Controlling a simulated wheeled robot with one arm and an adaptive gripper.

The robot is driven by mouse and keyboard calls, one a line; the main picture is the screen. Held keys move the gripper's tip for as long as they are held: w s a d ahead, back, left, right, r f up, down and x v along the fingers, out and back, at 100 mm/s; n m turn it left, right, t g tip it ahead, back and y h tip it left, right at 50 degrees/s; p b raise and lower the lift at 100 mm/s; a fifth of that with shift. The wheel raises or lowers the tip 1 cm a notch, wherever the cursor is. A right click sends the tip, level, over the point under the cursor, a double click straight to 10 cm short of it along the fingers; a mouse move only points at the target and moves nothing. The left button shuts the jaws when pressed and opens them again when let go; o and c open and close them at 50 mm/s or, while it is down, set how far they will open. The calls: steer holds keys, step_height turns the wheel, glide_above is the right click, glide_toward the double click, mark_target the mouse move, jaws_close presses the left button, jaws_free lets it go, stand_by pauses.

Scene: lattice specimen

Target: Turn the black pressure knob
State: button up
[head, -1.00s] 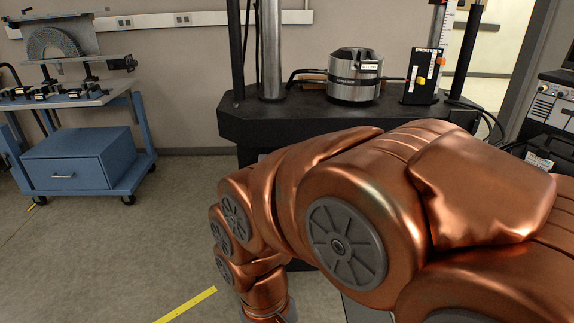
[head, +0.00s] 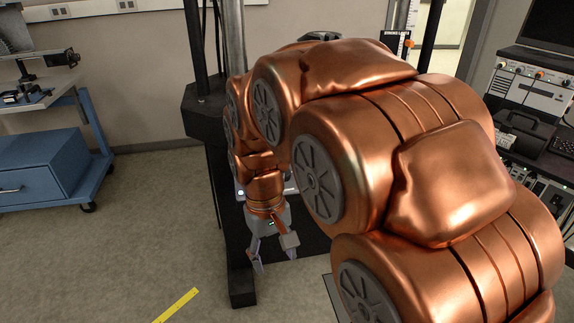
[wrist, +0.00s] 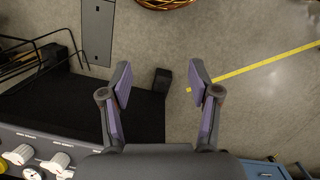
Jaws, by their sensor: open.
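My gripper (head: 275,262) hangs below my copper arm in the head view, pointing down in front of the black test frame. Its two fingers are apart with nothing between them, as the wrist view (wrist: 161,84) also shows. A grey control panel (wrist: 75,146) lies at the lower left of the wrist view, left of the fingers and apart from them. It carries white knobs (wrist: 57,162) and a yellow one at the picture's edge. I cannot make out a black pressure knob there. In the head view my arm hides most of the panel.
The black frame base (head: 200,112) and its leg stand close behind my gripper. A blue cart (head: 45,165) is at left. An instrument rack (head: 535,85) stands at right. A yellow floor line (head: 177,305) crosses open floor at lower left.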

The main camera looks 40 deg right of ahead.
steer(key=shift+m+t+h, duration=0.3)
steer(key=shift+m+t, duration=0.3)
steer(key=shift+t, duration=0.3)
steer(key=w+d+r+p, duration=0.1)
steer(key=w+d+p, duration=0.1)
steer(key=w+d, duration=0.4)
steer(key=w+d+r+p, duration=0.2)
steer(key=w+d, duration=0.5)
steer(key=w, duration=0.3)
steer(key=w+d+r+p, duration=0.1)
steer(key=w+d+p, duration=0.1)
steer(key=w+d, duration=0.4)
steer(key=shift+w+d+r, duration=0.1)
steer(key=shift+w+r, duration=0.1)
steer(key=shift+w, duration=0.6)
steer(key=shift+w+d+r, duration=0.1)
steer(key=shift+w+r, duration=0.05)
steer(key=shift+w, duration=0.65)
steer(key=shift+d+f+p, duration=0.2)
steer(key=shift+f+p, duration=0.45)
steer(key=shift+f, duration=3.25)
steer(key=c, duration=1.2)
